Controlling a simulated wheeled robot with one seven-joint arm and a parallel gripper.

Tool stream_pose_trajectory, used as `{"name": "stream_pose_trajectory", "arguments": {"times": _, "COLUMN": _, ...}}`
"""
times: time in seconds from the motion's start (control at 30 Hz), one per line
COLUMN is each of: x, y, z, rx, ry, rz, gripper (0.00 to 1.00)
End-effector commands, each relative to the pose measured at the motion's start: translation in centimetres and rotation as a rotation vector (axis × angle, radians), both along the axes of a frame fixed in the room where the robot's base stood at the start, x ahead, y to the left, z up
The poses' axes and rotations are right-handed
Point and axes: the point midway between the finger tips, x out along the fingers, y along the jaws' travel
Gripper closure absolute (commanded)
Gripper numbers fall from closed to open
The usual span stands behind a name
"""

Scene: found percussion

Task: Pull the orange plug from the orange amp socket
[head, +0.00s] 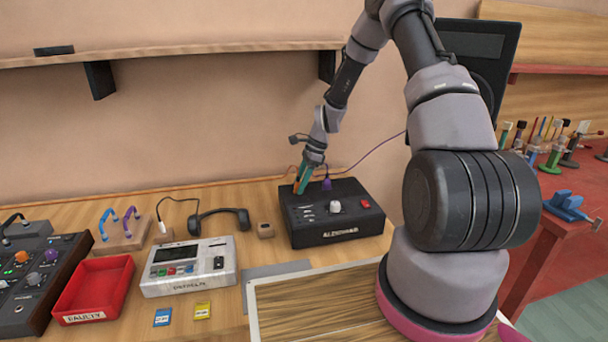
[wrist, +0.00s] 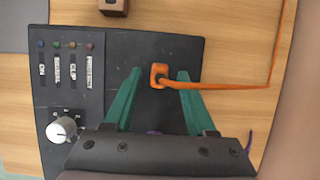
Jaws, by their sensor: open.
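The orange plug (wrist: 159,76) sits on the top face of the black amp (wrist: 112,46), with its orange cable leading off to the right in the wrist view. Any socket under the plug is hidden by it. My gripper (wrist: 158,74) is open, with one green finger on each side of the plug and a gap to both. In the head view my gripper (head: 301,186) points down at the back left of the amp (head: 345,235), and the orange plug is hidden there. A purple plug (head: 327,184) with a purple cable stands in the amp just right of my gripper.
A white knob (wrist: 62,129) and small coloured lights are on the amp. A small wooden block (head: 265,230) lies left of it. A white device (head: 188,266), a headset (head: 220,216) and a red tray (head: 93,285) stand farther left on the bench.

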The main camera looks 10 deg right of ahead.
Motion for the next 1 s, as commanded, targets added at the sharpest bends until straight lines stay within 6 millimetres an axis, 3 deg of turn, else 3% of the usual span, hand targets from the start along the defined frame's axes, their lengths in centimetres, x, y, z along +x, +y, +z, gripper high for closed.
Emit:
{"name": "stream_pose_trajectory", "arguments": {"times": 0.3, "x": 0.01, "y": 0.14, "z": -0.31, "rx": 0.000, "ry": 0.000, "rz": 0.000, "gripper": 0.44}}
{"name": "stream_pose_trajectory", "arguments": {"times": 0.33, "x": 0.01, "y": 0.14, "z": -0.31, "rx": 0.000, "ry": 0.000, "rz": 0.001, "gripper": 0.48}}
{"name": "stream_pose_trajectory", "arguments": {"times": 0.47, "x": 0.00, "y": 0.14, "z": -0.30, "rx": 0.000, "ry": 0.000, "rz": 0.001, "gripper": 0.97}}
{"name": "stream_pose_trajectory", "arguments": {"times": 0.5, "x": 0.00, "y": 0.14, "z": -0.30, "rx": 0.000, "ry": 0.000, "rz": 0.001, "gripper": 1.00}}
{"name": "stream_pose_trajectory", "arguments": {"times": 1.0, "x": 0.04, "y": 0.13, "z": 0.55, "rx": 0.000, "ry": -0.001, "rz": 0.001, "gripper": 1.00}}
